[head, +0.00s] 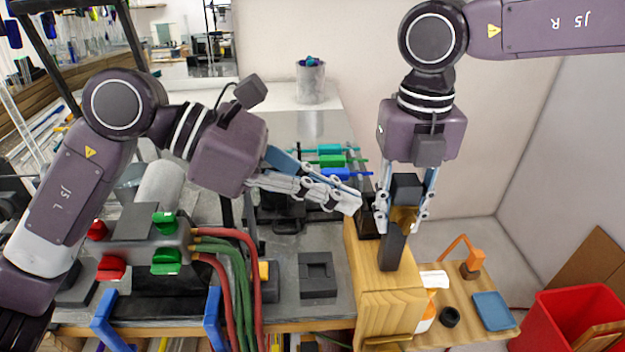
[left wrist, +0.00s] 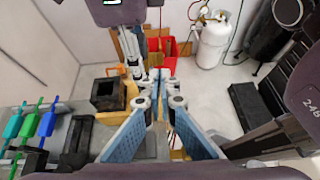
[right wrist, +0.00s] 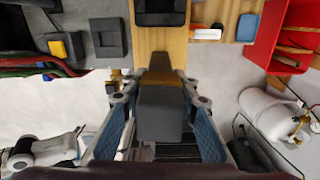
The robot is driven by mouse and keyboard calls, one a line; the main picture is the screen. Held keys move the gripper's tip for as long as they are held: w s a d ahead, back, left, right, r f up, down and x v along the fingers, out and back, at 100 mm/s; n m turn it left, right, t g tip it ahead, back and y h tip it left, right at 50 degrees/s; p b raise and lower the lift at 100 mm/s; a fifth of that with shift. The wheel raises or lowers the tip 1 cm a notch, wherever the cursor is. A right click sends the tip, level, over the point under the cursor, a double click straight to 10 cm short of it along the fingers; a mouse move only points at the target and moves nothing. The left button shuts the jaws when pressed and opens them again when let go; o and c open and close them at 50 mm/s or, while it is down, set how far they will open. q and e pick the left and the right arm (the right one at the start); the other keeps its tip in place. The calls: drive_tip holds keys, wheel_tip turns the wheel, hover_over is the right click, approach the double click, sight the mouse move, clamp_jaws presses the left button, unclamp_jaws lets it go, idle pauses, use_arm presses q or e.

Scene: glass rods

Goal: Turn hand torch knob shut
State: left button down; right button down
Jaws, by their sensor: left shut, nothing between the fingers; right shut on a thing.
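My right gripper (head: 402,215) points down and is shut on a dark grey block-like piece (head: 393,247), with a brass-coloured part (head: 405,218) beside it, above the wooden stand (head: 370,285). The dark piece also shows between the fingers in the right wrist view (right wrist: 160,110). I cannot tell for certain whether it is the hand torch, and I make out no knob on it. My left gripper (head: 355,203) is shut and empty, its tips just left of the right gripper. Its closed fingers also show in the left wrist view (left wrist: 158,78).
A grey fixture (head: 135,225) with red and green knobs and hoses stands at left. Teal, green and blue pieces (head: 335,161) lie behind my left gripper. A wooden shelf (head: 465,325) holds small items; a red bin (head: 565,325) stands right.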

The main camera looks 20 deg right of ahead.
sight(409, 219)
use_arm(q)
drive_tip(key=x, duration=0.4)
drive_tip(key=r+x, duration=0.1)
drive_tip(key=x, duration=0.2)
drive_tip(key=shift+d, duration=0.35)
drive_tip(key=shift+t+y, duration=0.3)
drive_tip(key=shift+y, duration=0.4)
drive_tip(key=d, duration=0.2)
drive_tip(key=s+d, duration=0.1)
drive_tip(key=d, duration=0.1)
drive_tip(key=shift+s+d+r, duration=0.15)
drive_tip(key=shift+s+d, duration=0.1)
drive_tip(key=shift+s+d, duration=0.1)
drive_tip(key=shift+d, duration=0.3)
idle(0.5)
